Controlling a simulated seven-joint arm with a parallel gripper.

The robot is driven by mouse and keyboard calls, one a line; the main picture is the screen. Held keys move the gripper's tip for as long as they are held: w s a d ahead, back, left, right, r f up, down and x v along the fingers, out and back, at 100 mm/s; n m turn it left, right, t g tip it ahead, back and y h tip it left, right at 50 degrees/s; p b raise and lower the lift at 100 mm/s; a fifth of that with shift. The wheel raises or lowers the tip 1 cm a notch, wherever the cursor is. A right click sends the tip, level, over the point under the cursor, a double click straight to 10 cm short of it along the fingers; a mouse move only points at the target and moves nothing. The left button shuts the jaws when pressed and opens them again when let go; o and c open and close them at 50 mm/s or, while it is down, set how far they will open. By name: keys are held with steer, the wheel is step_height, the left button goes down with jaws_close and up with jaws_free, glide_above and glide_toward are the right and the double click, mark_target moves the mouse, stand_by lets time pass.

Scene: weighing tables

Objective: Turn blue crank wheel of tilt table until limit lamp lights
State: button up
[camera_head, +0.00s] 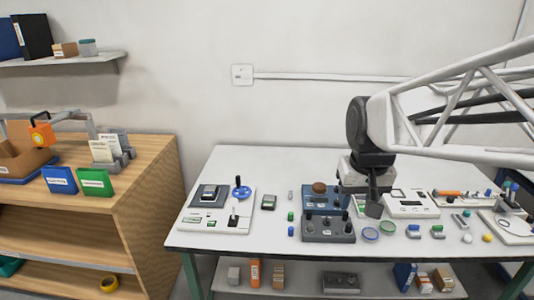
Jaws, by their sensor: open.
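The blue crank wheel (241,193) stands on the white base of the tilt table (217,218) at the left end of the white table. A dark grey square platform (208,194) is beside the wheel on its left.
A blue device with a brown knob (319,188) and a dark control box (328,229) stand between wheel and gripper. A small green-grey box (268,202) is right of the tilt table. Small blocks, rings and a white scale (411,207) crowd the right. The front left tabletop is clear.

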steer(key=w+a, duration=0.3)
steer(key=w, duration=0.4)
steer(key=w+a, duration=0.3)
steer(key=w, duration=0.4)
steer(key=n+g, duration=0.2)
steer(key=n, duration=0.2)
glide_above(238, 186)
steer(key=w, duration=0.1)
step_height(238, 186, down, 21)
steer(key=shift+r, duration=0.1)
steer(key=shift+w+a+f, duration=0.1)
steer(key=shift+f, duration=0.1)
steer(key=shift+f, duration=3.9)
steer(key=shift+c, duration=0.5)
